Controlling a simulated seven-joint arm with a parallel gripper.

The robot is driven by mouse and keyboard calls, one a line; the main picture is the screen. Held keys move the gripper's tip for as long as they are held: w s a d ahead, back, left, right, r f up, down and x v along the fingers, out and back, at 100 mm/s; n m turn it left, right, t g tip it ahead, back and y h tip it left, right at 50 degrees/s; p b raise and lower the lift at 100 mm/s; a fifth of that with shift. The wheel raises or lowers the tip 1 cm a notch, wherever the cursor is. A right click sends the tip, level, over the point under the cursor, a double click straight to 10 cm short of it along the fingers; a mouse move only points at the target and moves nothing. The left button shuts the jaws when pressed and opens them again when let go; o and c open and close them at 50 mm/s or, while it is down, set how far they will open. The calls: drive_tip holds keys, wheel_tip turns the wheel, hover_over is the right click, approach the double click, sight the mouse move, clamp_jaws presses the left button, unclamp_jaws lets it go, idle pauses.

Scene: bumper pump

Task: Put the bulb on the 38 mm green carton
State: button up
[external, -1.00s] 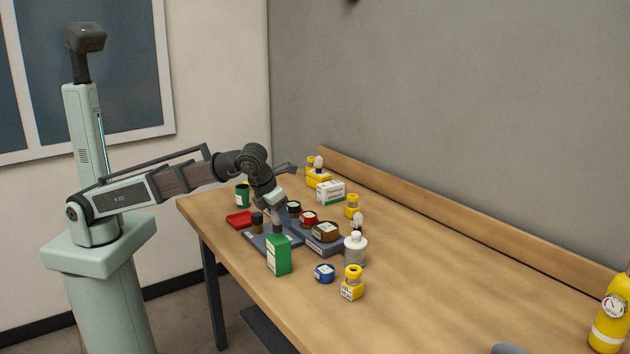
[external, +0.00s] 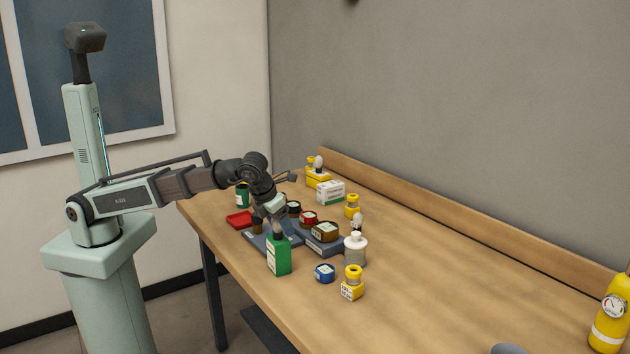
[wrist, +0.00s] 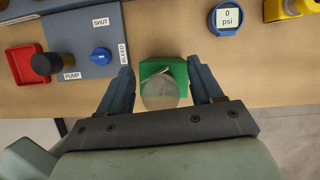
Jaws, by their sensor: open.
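The green carton (external: 279,257) stands upright at the near left edge of the table. In the wrist view its green top (wrist: 179,70) shows between my fingers. A grey, rounded, bulb-like piece (wrist: 160,92) sits over the carton, between the fingers, and covers part of its top. It appears to rest on the carton, but the contact is hidden. My gripper (wrist: 160,88) is open, with one finger on each side of the piece and a gap visible. In the external view my gripper (external: 277,226) is low, just above the carton.
A grey panel (wrist: 82,28) with a blue knob (wrist: 101,56) and a red tray (wrist: 22,66) lie left in the wrist view. A blue gauge (external: 324,273), a yellow fitting (external: 352,284) and a white bottle (external: 355,249) stand right of the carton. The table's right side is mostly clear.

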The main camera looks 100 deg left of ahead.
drive_tip(key=shift+r, duration=0.1)
drive_tip(key=v, duration=1.2)
drive_tip(key=shift+o, duration=0.2)
